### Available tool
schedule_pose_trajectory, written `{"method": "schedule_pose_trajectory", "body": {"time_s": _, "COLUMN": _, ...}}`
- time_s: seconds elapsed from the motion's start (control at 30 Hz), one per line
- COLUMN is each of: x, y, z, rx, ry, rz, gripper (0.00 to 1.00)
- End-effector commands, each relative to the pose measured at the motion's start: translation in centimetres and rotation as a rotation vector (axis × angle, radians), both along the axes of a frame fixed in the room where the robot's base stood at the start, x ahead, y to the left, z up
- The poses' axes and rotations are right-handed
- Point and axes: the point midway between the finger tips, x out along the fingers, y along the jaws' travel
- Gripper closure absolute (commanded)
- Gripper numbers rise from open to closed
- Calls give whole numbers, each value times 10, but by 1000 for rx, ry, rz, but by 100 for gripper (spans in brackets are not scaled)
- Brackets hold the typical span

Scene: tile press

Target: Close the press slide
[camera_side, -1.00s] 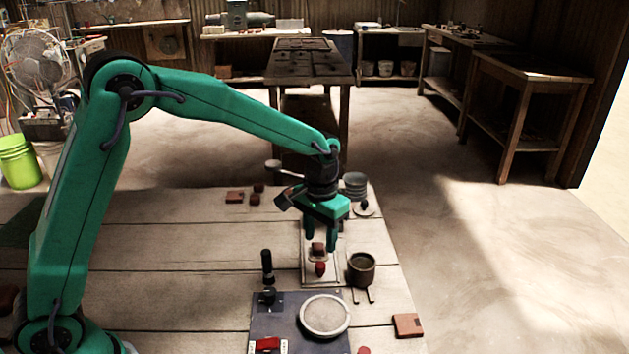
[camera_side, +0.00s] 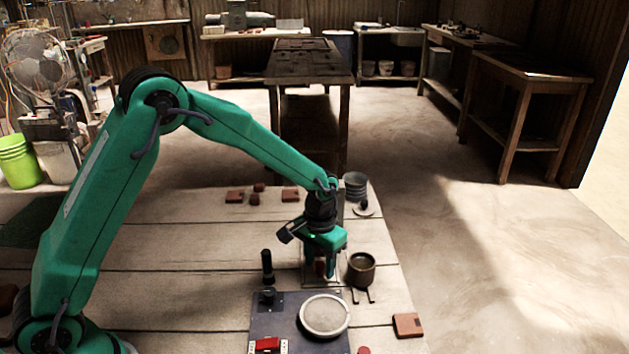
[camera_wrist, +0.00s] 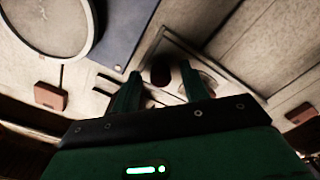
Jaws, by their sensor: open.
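The press slide is a pale flat plate in a narrow frame (camera_wrist: 212,62), running up to the blue-grey base plate (camera_side: 285,312) with its round disc (camera_side: 325,316). A dark red knob (camera_side: 320,268) stands on the slide. My gripper (camera_side: 319,275) points down over the slide, with one finger on each side of the knob. In the wrist view the knob (camera_wrist: 160,74) shows dark between the open fingertips (camera_wrist: 160,72); whether they touch it I cannot tell. The brown tile on the slide is hidden behind my gripper in the side view.
A black upright handle (camera_side: 267,266) stands to the left. A red switch (camera_side: 268,344) is on the base plate's front. A loose tile (camera_side: 408,325) lies at right; the left tabletop is mostly clear.

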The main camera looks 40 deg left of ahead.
Motion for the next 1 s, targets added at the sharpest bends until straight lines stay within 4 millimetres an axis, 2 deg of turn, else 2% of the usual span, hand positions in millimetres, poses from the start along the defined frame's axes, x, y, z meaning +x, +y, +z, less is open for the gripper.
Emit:
{"method": "schedule_pose_trajectory", "body": {"time_s": 0.23, "x": 0, "y": 0, "z": 0, "rx": 0, "ry": 0, "rz": 0, "gripper": 57}}
{"method": "schedule_pose_trajectory", "body": {"time_s": 0.4, "x": 0, "y": 0, "z": 0, "rx": 0, "ry": 0, "rz": 0, "gripper": 91}}
{"method": "schedule_pose_trajectory", "body": {"time_s": 0.47, "x": 0, "y": 0, "z": 0, "rx": 0, "ry": 0, "rz": 0, "gripper": 100}}
{"method": "schedule_pose_trajectory", "body": {"time_s": 0.73, "x": 5, "y": 4, "z": 0, "rx": 0, "ry": -2, "rz": 1, "gripper": 100}}
{"method": "schedule_pose_trajectory", "body": {"time_s": 1.0, "x": 35, "y": 33, "z": 0, "rx": 0, "ry": -3, "rz": 4, "gripper": 100}}
